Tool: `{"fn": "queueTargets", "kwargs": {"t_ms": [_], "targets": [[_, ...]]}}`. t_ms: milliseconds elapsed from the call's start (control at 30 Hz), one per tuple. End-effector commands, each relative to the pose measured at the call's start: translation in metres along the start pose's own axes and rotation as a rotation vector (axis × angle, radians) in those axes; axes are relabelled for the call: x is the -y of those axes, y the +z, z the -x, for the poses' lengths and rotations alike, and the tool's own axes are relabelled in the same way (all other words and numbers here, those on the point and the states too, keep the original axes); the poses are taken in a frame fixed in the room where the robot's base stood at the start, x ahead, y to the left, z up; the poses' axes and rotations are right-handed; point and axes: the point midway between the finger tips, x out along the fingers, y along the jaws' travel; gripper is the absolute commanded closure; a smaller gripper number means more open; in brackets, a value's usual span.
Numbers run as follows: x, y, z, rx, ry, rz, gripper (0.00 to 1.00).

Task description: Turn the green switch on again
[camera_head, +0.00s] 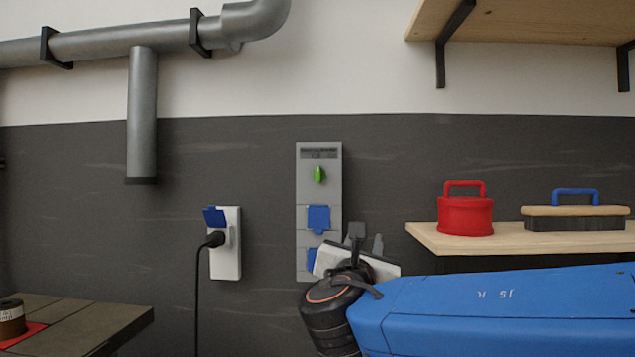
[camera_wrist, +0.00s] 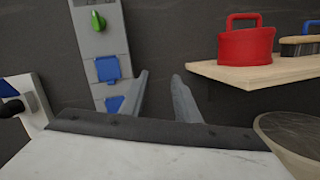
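The green switch (camera_head: 319,175) is a small knob near the top of a tall grey panel (camera_head: 303,195) on the dark wall. It looks roughly upright, slightly tilted. It also shows in the wrist view (camera_wrist: 97,21), at the upper left. Two blue socket covers, (camera_head: 318,218) and a lower one partly hidden by my arm, sit below it on the panel. My gripper (camera_head: 367,238) is in front of the panel's lower right, below and right of the switch. In the wrist view its fingers (camera_wrist: 160,76) stand apart with nothing between them.
A white socket (camera_head: 231,262) with a black plug (camera_head: 215,239) and cable is left of the panel. A shelf (camera_head: 470,243) at right holds a red container (camera_head: 465,215) and a blue-handled brush (camera_head: 575,211). A table (camera_head: 85,325) stands lower left. Wall around the switch is clear.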

Motion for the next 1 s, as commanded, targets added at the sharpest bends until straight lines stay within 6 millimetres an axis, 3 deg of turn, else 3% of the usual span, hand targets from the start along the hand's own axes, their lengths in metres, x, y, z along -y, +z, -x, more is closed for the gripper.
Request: {"fn": "queueTargets", "kwargs": {"t_ms": [33,100,200,300,567,1000], "targets": [[-0.028,0.007,0.007,0.038,0.055,0.047,0.71],[-0.059,0.018,0.016,0.094,0.118,0.107,0.71],[-0.090,0.029,0.028,0.155,0.179,0.164,0.71],[-0.107,0.035,0.035,0.191,0.210,0.196,0.71],[-0.116,0.042,0.018,0.205,0.217,0.207,0.71],[-0.133,0.054,-0.053,0.203,0.216,0.206,0.71]]}}
